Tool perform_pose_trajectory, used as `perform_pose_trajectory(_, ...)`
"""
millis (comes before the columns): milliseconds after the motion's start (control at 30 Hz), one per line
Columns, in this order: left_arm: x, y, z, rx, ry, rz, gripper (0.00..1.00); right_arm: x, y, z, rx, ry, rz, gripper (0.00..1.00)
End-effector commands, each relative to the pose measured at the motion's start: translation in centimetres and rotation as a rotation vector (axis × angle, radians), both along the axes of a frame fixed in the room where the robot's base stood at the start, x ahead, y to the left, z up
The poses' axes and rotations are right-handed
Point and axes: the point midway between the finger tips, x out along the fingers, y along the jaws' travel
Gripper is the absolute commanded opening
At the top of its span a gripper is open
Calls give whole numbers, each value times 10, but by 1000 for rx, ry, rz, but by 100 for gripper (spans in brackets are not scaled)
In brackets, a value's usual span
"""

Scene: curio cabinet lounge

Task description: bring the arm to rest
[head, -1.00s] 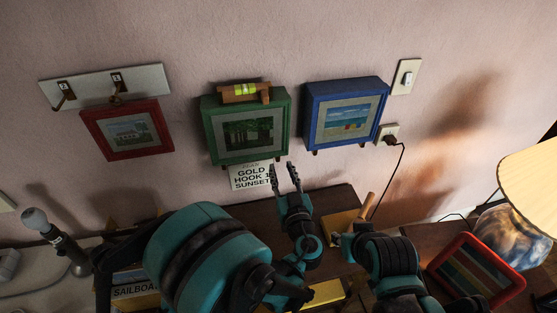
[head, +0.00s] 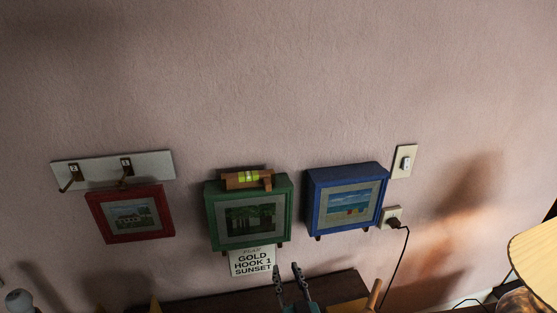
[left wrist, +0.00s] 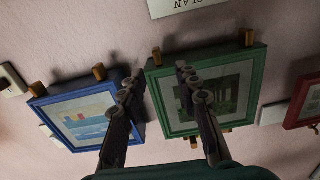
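My left gripper (head: 288,270) shows at the bottom of the head view, its two fingers apart with nothing between them. It points up toward the wall, just right of the white label (head: 252,262). In the left wrist view the open fingers (left wrist: 158,80) stand before a blue-framed beach picture (left wrist: 82,118) and a green-framed tree picture (left wrist: 160,112). They look clear of both, though the exact gap is hard to judge. The rest of my left arm is mostly out of the head view. My right gripper is not in view.
A red-framed picture (head: 131,214) hangs below a white hook board (head: 150,162). A spirit level (head: 246,179) lies on the green frame. A switch (head: 404,161), a plugged-in cord (head: 402,253) and a lampshade (head: 540,262) are at right. The upper wall is bare.

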Motion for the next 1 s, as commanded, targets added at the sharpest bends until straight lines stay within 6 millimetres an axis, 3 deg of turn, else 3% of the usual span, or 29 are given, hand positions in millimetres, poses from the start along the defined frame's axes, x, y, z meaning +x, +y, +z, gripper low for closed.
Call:
perform_pose_trajectory(167,10,58,-5,45,186,84,33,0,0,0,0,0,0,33)
perform_pose_trajectory(267,6,104,-11,68,355,126,33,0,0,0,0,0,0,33)
perform_pose_trajectory(400,-17,158,-21,67,577,133,33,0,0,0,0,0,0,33)
perform_pose_trajectory(500,-41,186,-26,44,710,104,33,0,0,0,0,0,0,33)
perform_pose_trajectory(633,-79,209,-29,-5,841,33,33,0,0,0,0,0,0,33)
perform_pose_trajectory(800,-122,216,-27,-76,916,-79,33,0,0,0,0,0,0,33)
perform_pose_trajectory(1000,-144,213,-23,-119,923,-162,33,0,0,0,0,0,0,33)
